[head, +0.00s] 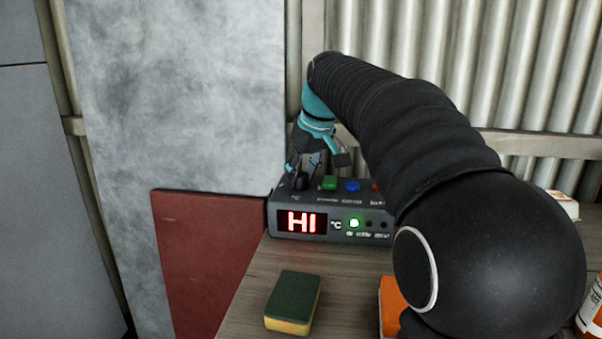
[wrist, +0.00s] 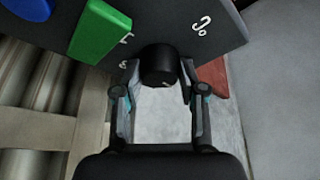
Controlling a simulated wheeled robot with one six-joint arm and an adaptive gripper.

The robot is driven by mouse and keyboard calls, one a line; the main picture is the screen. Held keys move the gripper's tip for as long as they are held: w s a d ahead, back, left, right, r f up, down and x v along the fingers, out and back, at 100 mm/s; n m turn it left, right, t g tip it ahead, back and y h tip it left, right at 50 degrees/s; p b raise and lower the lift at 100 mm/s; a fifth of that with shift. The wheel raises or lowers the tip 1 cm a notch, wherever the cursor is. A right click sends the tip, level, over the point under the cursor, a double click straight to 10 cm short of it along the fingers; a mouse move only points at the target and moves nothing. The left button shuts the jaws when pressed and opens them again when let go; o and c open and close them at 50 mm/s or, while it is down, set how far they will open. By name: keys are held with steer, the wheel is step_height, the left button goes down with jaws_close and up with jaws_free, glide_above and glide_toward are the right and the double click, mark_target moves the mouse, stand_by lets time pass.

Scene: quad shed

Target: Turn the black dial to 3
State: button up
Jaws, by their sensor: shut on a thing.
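The black dial (wrist: 158,66) sits at one end of the control box, between my gripper's fingers in the wrist view. My gripper (wrist: 160,88) is shut on it, one finger on each side. A small light mark shows on the dial, but I cannot tell which number it points at. In the head view, my gripper (head: 302,168) reaches down onto the left end of the grey control box (head: 335,203), and the dial is mostly hidden. The box's red display (head: 302,223) reads HI, beside a °C label.
Green (head: 329,183), blue (head: 352,186) and red (head: 375,187) buttons sit right of the dial. A green and yellow sponge (head: 293,301) and an orange item (head: 391,302) lie in front on the wooden bench (head: 341,282). Corrugated wall stands behind.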

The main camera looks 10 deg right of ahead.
steer(key=shift+m, duration=0.3)
steer(key=m+h, duration=0.2)
steer(key=m, duration=0.2)
steer(key=shift+a+m, duration=0.15)
steer(key=shift+m, duration=0.15)
steer(key=m+h, duration=0.1)
steer(key=m, duration=0.2)
steer(key=m+h, duration=0.1)
steer(key=m, duration=0.2)
steer(key=shift+a+g, duration=0.15)
steer(key=shift+g, duration=0.15)
steer(key=m+g+h, duration=0.1)
steer(key=m, duration=0.2)
steer(key=m+h, duration=0.1)
steer(key=m, duration=0.2)
steer(key=shift+w+m+g, duration=0.15)
steer(key=shift+m+g, duration=0.25)
steer(key=m+g, duration=0.2)
steer(key=m, duration=0.3)
steer(key=shift+w+m, duration=0.1)
steer(key=shift+m, duration=0.2)
steer(key=o, duration=1.1)
steer(key=shift+o, duration=0.2)
